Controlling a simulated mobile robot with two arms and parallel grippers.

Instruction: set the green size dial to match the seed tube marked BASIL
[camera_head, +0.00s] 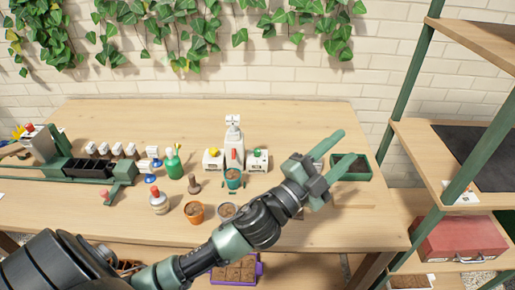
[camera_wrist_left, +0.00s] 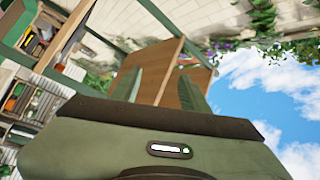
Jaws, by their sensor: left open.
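A white box with a green dial (camera_head: 257,153) stands right of the white dispenser (camera_head: 234,134) on the table. A similar box with a yellow dial (camera_head: 214,153) stands on its left. The dial settings are too small to read. Several small seed tubes (camera_head: 117,150) with white tops stand in a row at the left. I cannot read which is marked BASIL. My left gripper (camera_head: 345,147) is open and empty, above the table to the right of the green dial and apart from it. In the left wrist view its two fingers (camera_wrist_left: 160,85) are spread with nothing between them.
A dark-filled green tray (camera_head: 351,172) lies near my left gripper. Shelves (camera_head: 455,150) stand at the right. My left arm crosses the table's front.

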